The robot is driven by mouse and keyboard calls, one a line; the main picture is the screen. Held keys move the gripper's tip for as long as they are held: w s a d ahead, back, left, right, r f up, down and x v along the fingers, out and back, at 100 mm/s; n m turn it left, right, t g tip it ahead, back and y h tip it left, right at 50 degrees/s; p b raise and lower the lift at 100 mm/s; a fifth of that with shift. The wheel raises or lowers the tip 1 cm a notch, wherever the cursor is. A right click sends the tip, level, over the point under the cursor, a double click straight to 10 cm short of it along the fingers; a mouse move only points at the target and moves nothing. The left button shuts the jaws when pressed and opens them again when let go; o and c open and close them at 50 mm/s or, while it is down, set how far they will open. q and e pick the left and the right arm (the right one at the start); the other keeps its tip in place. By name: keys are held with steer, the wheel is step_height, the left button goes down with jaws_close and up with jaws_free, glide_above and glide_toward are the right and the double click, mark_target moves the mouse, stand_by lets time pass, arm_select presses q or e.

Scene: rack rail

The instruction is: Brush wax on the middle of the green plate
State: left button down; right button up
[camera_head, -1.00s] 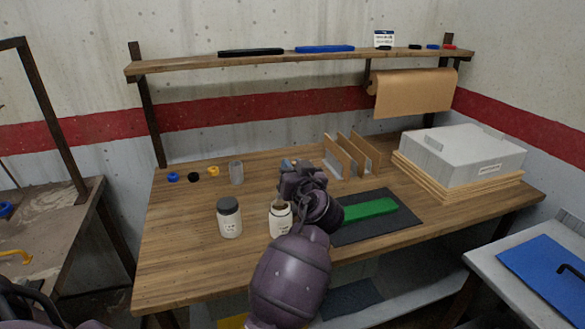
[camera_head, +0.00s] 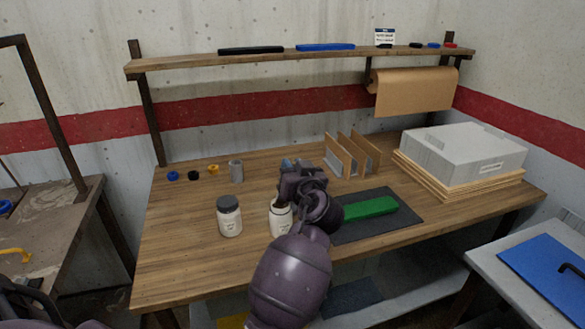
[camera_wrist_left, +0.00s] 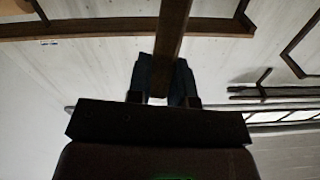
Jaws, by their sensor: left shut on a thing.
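The green plate (camera_head: 370,208) lies on a dark mat (camera_head: 405,218) on the wooden bench, its left end hidden behind my left arm. A white open jar (camera_head: 280,218) stands left of the mat, with something brown at its mouth. My left gripper (camera_head: 288,165) is above and behind the jar in the head view, seen mostly from behind. In the left wrist view, its dark fingers (camera_wrist_left: 167,82) are shut on a long brown handle (camera_wrist_left: 173,35), apparently the brush's. The brush's bristles cannot be made out. My right gripper is not in view.
A dark-lidded jar (camera_head: 229,217) stands left of the open jar. A grey cup (camera_head: 236,171) and small coloured rings (camera_head: 193,175) are behind it. Wooden dividers (camera_head: 352,155) stand behind the mat, and a grey box (camera_head: 465,150) is at right. The bench's left front is clear.

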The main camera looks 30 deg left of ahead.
arm_select(q)
steer(key=shift+f, duration=0.1)
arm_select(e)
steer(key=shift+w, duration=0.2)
arm_select(q)
steer(key=shift+r, duration=0.3)
steer(key=shift+r+p, duration=0.5)
steer(key=shift+r, duration=0.1)
steer(key=shift+r+p, duration=0.45)
steer(key=shift+r, duration=0.35)
steer(key=shift+r+p, duration=0.55)
steer(key=shift+r, duration=0.5)
steer(key=shift+r+p, duration=0.35)
steer(key=shift+r, duration=0.5)
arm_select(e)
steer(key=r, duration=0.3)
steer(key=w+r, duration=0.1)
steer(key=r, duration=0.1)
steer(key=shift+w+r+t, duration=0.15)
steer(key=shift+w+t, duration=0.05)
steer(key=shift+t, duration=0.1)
